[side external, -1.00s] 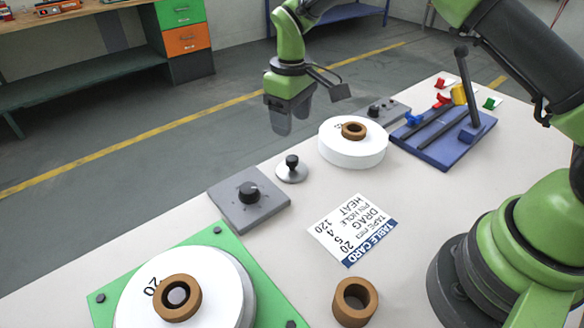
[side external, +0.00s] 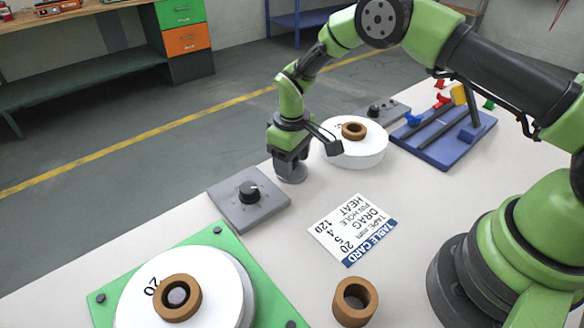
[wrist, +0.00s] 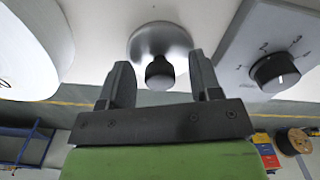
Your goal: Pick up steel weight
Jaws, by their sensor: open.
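The steel weight is a round silver disc with a black knob on top. In the wrist view the weight (wrist: 160,42) sits on the white table just beyond my fingertips, its knob between the two fingers in the picture. My gripper (wrist: 157,72) is open, one finger on each side of the knob. In the side view my gripper (side external: 290,165) points down over the weight, low above the table. There it hides the knob and most of the disc. I cannot tell whether the fingers touch the knob.
A grey dial box (side external: 249,199) stands close to the left of my gripper. A white roll (side external: 352,152) with a brown ring stands close to the right. A table card (side external: 352,230) and a loose brown ring (side external: 354,302) lie nearer the camera. A blue lever stand (side external: 445,138) is at the back right.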

